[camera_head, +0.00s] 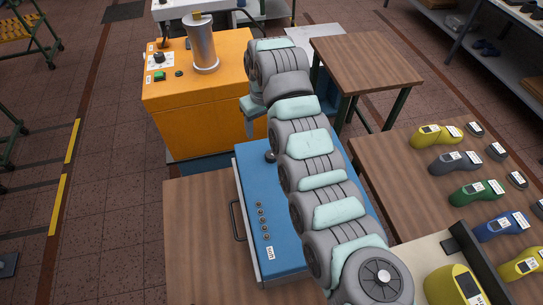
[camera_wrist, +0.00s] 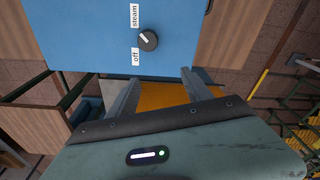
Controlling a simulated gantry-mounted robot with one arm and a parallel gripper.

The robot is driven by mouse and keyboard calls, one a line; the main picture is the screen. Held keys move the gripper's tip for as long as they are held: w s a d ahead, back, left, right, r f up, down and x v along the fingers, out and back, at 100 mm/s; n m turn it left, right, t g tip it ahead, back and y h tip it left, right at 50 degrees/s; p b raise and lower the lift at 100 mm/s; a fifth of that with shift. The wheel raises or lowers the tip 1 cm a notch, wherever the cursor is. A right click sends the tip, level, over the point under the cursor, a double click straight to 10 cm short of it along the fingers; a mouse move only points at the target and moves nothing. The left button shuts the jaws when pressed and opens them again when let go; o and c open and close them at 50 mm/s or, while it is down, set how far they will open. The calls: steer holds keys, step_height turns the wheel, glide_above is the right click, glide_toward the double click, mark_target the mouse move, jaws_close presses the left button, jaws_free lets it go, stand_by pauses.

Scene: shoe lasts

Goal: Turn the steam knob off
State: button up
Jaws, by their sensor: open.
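The steam knob (camera_wrist: 148,41) is a round dark knob with a white pointer line on the face of a blue box. A "steam" label (camera_wrist: 134,15) and an "off" label (camera_wrist: 135,57) stand beside it; the pointer lies slanted in the wrist view. In the head view the knob (camera_head: 270,156) shows at the arm's left edge, partly covered. My gripper (camera_wrist: 160,74) is open and empty, its two fingers apart, with the knob ahead of them and not touched. In the head view the fingertips cannot be made out.
The blue box (camera_head: 282,262) with a side handle sits on a wooden table (camera_head: 190,215). An orange cabinet (camera_head: 200,120) carrying a metal cylinder (camera_head: 203,45) stands behind. A table of coloured shoe lasts (camera_head: 476,192) is at right. Tiled floor is open at left.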

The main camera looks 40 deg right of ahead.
mark_target(271, 154)
steer(key=shift+g, duration=0.7)
steer(key=s+f, duration=0.1)
steer(key=f, duration=0.2)
steer(key=s+f+p, duration=0.1)
steer(key=f, duration=0.2)
steer(key=s+f, duration=0.2)
steer(key=f, duration=0.1)
steer(key=shift+d+f+p, duration=0.25)
steer(key=shift+f+p, duration=0.1)
steer(key=shift+f, duration=0.05)
steer(key=shift+c, duration=0.2)
jaws_close()
